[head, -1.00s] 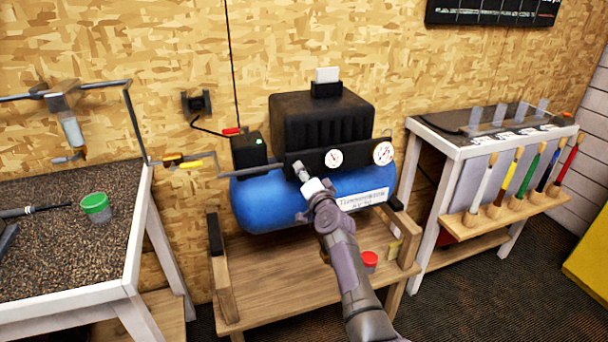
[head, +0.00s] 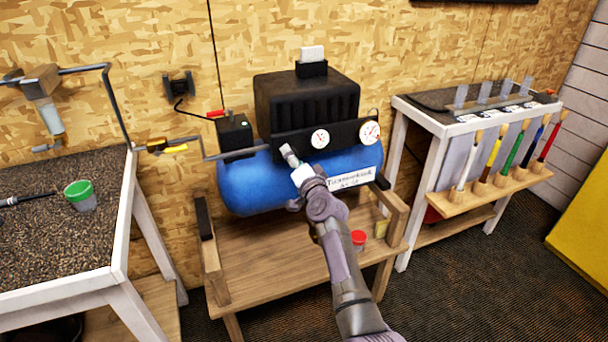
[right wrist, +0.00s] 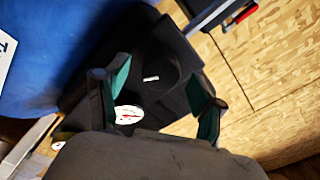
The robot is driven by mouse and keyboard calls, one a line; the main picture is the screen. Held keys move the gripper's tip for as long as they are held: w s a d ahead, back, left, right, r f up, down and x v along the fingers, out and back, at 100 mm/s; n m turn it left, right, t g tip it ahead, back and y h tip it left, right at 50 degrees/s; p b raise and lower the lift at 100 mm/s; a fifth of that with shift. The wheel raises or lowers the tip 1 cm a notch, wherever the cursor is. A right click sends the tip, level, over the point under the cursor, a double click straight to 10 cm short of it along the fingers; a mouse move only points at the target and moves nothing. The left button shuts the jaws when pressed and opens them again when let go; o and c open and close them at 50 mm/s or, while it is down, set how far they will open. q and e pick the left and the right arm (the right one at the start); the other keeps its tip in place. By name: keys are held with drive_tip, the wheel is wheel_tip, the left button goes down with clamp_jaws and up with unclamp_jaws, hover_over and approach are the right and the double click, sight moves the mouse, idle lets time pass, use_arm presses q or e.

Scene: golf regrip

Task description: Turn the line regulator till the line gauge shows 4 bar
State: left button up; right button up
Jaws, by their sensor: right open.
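The blue compressor (head: 245,190) stands on a wooden stand and has a black panel (head: 345,135) with two white dial gauges. The smaller gauge (head: 320,138) is nearer my right gripper (head: 290,155); it also shows in the right wrist view (right wrist: 128,115) with a red needle, but its value is too small to read. The larger gauge (head: 369,132) is further right. In the right wrist view a round black knob (right wrist: 151,86) with a white mark, the likely line regulator, lies ahead of my open fingers (right wrist: 158,98). I cannot tell whether they touch it. My left gripper is out of view.
A bench (head: 130,230) with a green-lidded cup (head: 80,194) stands at left. A pipe (head: 225,155) runs from it to the compressor. A red-lidded tub (head: 358,240) sits on the stand (head: 270,265). A rack of colored brushes (head: 495,185) is at right.

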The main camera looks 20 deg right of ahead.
drive_tip(key=s, duration=0.9)
drive_tip(key=shift+s+d, duration=0.2)
drive_tip(key=shift+s, duration=0.1)
drive_tip(key=shift+f, duration=0.1)
drive_tip(key=s+a+f+n+g, duration=0.25)
drive_tip(key=s+f, duration=0.35)
drive_tip(key=f, duration=0.8)
drive_tip(key=s+a+f+n+g, duration=0.15)
drive_tip(key=s+f+g, duration=0.4)
drive_tip(key=f, duration=0.85)
drive_tip(key=s+a+f+n+g, duration=0.1)
drive_tip(key=s+f+n+g, duration=0.15)
drive_tip(key=s+f, duration=0.85)
drive_tip(key=s+d+f+n+g, duration=0.1)
drive_tip(key=s+f+n+g, duration=0.1)
drive_tip(key=s+f, duration=0.5)
drive_tip(key=s+d+f+n+g, duration=0.2)
drive_tip(key=s+f, duration=0.4)
drive_tip(key=s, duration=1.1)
drive_tip(key=s+d+f+n+g, duration=0.2)
drive_tip(key=s+f, duration=0.5)
drive_tip(key=s, duration=0.5)
drive_tip(key=shift+d+f+n+g+h, duration=0.15)
drive_tip(key=shift+f+n+g+h, duration=0.2)
drive_tip(key=shift+n, duration=0.2)
